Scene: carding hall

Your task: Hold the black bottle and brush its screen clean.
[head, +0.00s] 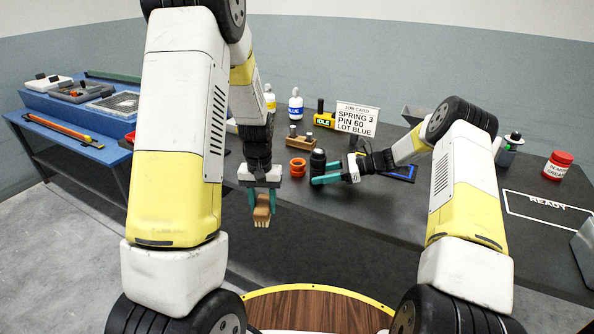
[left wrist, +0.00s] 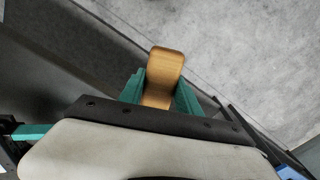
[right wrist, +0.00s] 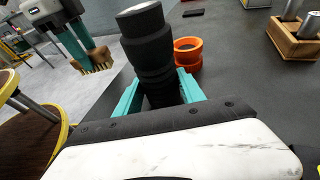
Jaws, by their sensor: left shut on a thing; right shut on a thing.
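My left gripper (head: 262,203) points down, shut on a brush (head: 262,218) with a wooden body and pale bristles facing down. The brush's wood also shows between the fingers in the left wrist view (left wrist: 165,75), and its bristles in the right wrist view (right wrist: 95,62). My right gripper (head: 324,179) reaches over the bench, shut on the black bottle (right wrist: 147,45). In the head view the bottle (head: 318,158) looks upright. A grey disc shows at its top end; I cannot tell whether this is the screen. The brush is apart from the bottle, to its left.
Orange rings (head: 297,168) stand close to the bottle. A wooden block (head: 299,141) with pegs, a blue-labelled bottle (head: 295,106) and a job card (head: 356,119) are behind. A red-lidded jar (head: 557,165) and the READY outline (head: 548,212) lie right. The front bench edge is mostly clear.

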